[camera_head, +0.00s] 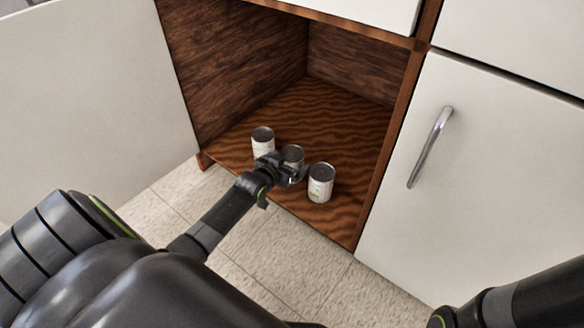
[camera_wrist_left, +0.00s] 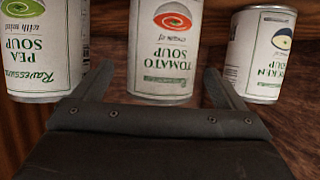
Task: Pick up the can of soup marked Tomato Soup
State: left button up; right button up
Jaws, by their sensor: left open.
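The Tomato Soup can (camera_wrist_left: 163,45) is in the middle of the left wrist view, with a white label, a red-and-green emblem and upside-down lettering. In the head view it is the middle can (camera_head: 293,153), partly hidden by my left gripper (camera_head: 291,171). My left gripper (camera_wrist_left: 160,75) is open, its fingers on either side of the Tomato Soup can's near end in the picture. I cannot tell whether they touch it. My right gripper is out of view; only part of that arm shows at the lower right of the head view.
A Pea Soup can (camera_wrist_left: 43,50) and another soup can (camera_wrist_left: 258,55), its name partly cut off, flank it. All three stand near the front of a wooden cabinet floor (camera_head: 325,115). The open door (camera_head: 85,95) is left, a closed door (camera_head: 485,170) right. Space behind the cans is clear.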

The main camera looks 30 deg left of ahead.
pick_arm(q)
jog(key=shift+w+a+f+b, duration=0.1)
jog(key=shift+w+f+b, duration=0.5)
jog(key=shift+w+b, duration=0.05)
jog(key=shift+w+f+b, duration=0.1)
jog(key=shift+w+b, duration=0.3)
jog(key=shift+w, duration=0.25)
jog(key=shift+c, duration=0.3)
jog(key=c, duration=1.2)
jog(key=shift+c, duration=0.6)
